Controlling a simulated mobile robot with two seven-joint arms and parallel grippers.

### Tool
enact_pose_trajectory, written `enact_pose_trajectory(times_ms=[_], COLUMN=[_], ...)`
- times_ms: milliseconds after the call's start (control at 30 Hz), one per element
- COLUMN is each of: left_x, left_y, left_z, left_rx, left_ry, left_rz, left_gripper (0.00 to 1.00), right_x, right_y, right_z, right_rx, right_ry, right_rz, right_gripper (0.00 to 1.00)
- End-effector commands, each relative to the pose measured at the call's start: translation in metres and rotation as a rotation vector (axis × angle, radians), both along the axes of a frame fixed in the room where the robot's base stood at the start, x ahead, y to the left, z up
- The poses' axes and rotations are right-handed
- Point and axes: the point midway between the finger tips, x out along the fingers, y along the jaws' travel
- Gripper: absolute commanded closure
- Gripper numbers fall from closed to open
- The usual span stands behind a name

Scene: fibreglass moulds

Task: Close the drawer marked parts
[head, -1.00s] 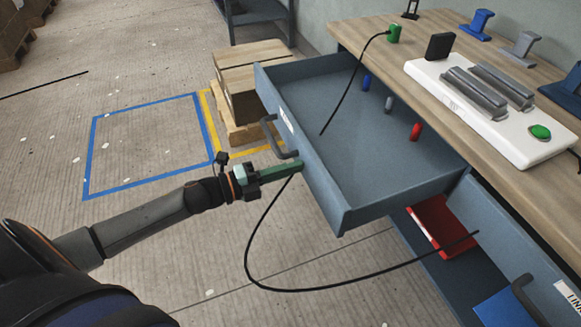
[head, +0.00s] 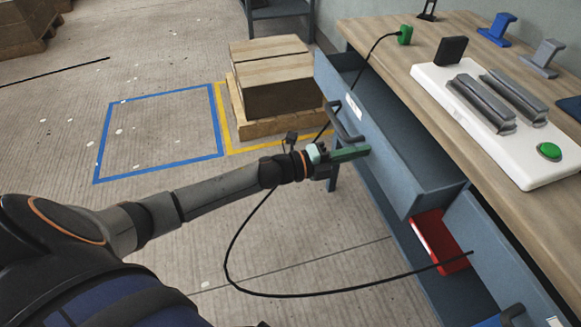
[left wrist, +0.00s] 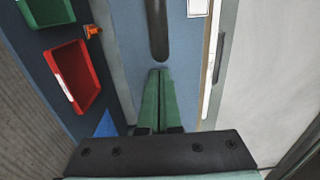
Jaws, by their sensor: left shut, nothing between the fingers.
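The upper drawer (head: 400,150) under the bench stands partly open, with a grey-blue front, a dark handle (head: 346,128) and a white label (head: 355,107) too small to read. My left gripper (head: 358,153) is shut and empty, its green fingertips at the drawer front just beside the handle. In the left wrist view the closed fingers (left wrist: 155,98) point at the drawer front (left wrist: 185,60), with the handle (left wrist: 157,30) ahead of them. Contact seems likely but is hard to confirm. My right gripper is not in view.
A black cable (head: 232,275) runs from a green plug (head: 405,36) past the drawer and loops low in front. A second drawer front (head: 495,255) and a red bin (head: 436,240) are below. A box on a pallet (head: 275,75) stands behind.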

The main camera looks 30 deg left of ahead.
Motion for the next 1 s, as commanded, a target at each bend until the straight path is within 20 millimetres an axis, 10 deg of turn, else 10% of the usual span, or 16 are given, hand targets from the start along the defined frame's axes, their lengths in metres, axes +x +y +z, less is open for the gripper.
enact_pose_trajectory(times_ms=[400, 1000], left_x=[0.059, 0.073], left_y=[-0.051, -0.062], left_z=[-0.001, 0.002], left_rx=[-0.001, -0.003], left_ry=[0.000, -0.003], left_rz=[0.000, 0.004], left_gripper=[1.00, 1.00], right_x=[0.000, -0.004], right_y=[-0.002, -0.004], right_z=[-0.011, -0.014], right_rx=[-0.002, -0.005], right_ry=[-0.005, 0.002], right_rz=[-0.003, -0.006], right_gripper=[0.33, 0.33])
